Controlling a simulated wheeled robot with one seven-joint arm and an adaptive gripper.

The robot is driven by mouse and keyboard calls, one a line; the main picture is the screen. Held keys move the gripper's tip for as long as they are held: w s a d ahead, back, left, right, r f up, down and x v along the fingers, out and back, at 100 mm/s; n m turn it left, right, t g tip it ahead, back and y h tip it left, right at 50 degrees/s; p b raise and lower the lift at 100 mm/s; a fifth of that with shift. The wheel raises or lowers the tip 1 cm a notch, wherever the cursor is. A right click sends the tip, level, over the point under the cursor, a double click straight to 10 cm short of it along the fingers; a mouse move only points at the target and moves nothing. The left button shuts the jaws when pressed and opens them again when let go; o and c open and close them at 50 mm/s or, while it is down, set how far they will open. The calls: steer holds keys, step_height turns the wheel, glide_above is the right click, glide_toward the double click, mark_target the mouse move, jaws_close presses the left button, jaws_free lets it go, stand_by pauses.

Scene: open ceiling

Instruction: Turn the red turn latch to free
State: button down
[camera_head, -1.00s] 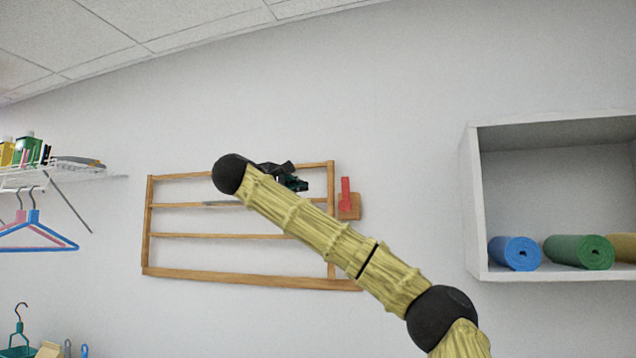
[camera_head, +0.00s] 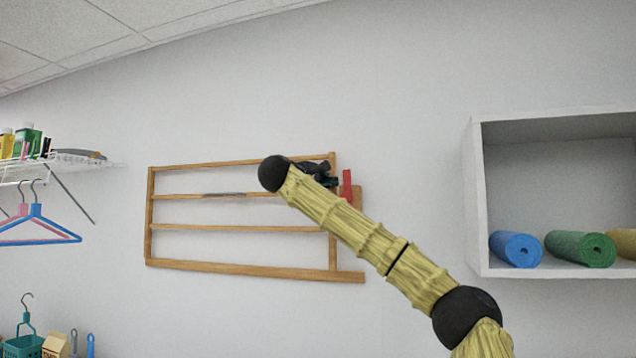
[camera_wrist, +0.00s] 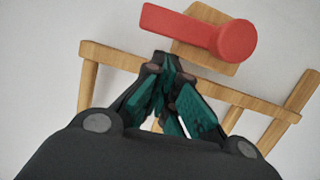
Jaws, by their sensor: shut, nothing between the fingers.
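The red turn latch (camera_head: 346,185) is at the right post of a wooden wall rack, standing upright in the head view. In the wrist view the red latch (camera_wrist: 200,34) fills the top, its round hub at the right and its bar reaching left over a wooden block (camera_wrist: 212,58). My gripper (camera_head: 332,182) is just left of the latch in the head view, partly behind my arm. In the wrist view my gripper (camera_wrist: 166,58) has its fingertips together and empty, just below the latch bar in the picture. Whether it touches the bar cannot be told.
The wooden rack (camera_head: 240,229) with its rails hangs on the white wall. A white cubby (camera_head: 476,200) with rolled mats is at the right. A wire shelf (camera_head: 60,165) with hangers below is at the left. The wall between rack and cubby is clear.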

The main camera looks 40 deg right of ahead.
steer(key=shift+s+d, duration=0.25)
steer(key=shift+s, duration=0.15)
steer(key=shift+s+d+f+b, duration=0.1)
steer(key=shift+s+b, duration=0.1)
steer(key=shift+b, duration=0.5)
steer(key=shift+s+d+b, duration=0.1)
steer(key=shift+s+b, duration=0.1)
steer(key=shift+b, duration=0.6)
steer(key=shift+d+r, duration=0.1)
steer(key=shift+r, duration=0.15)
steer(key=a+b, duration=0.3)
steer(key=a, duration=0.9)
steer(key=shift+w, duration=0.35)
